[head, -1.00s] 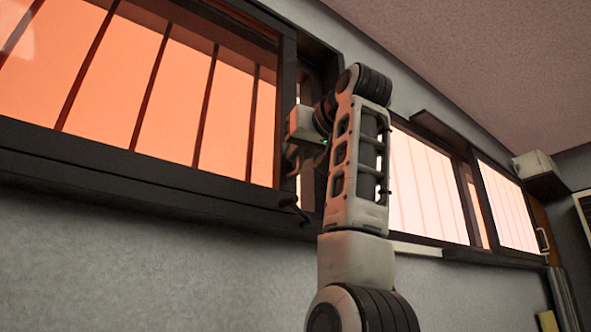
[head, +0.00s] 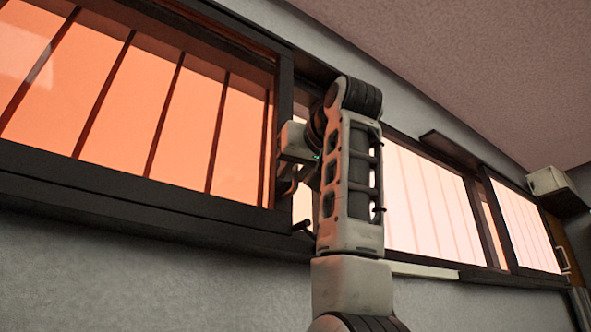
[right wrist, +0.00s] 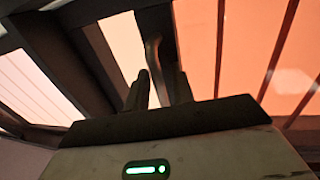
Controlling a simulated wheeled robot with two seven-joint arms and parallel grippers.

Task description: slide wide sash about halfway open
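The wide sash (head: 283,130) is a dark-framed pane with orange light behind it, at the left of the head view. Its glass (right wrist: 235,45) fills the right of the right wrist view. My right gripper (head: 287,184) is at the sash's right edge, partly hidden by my own arm. A bright open strip (head: 303,205) shows just right of the sash edge. My left gripper is not in view.
A dark sill (head: 130,195) runs under the sash, with a small dark peg (head: 301,228) near its right end. More windows (head: 425,200) with pale panes continue to the right. A white box (head: 545,180) sits high at the far right.

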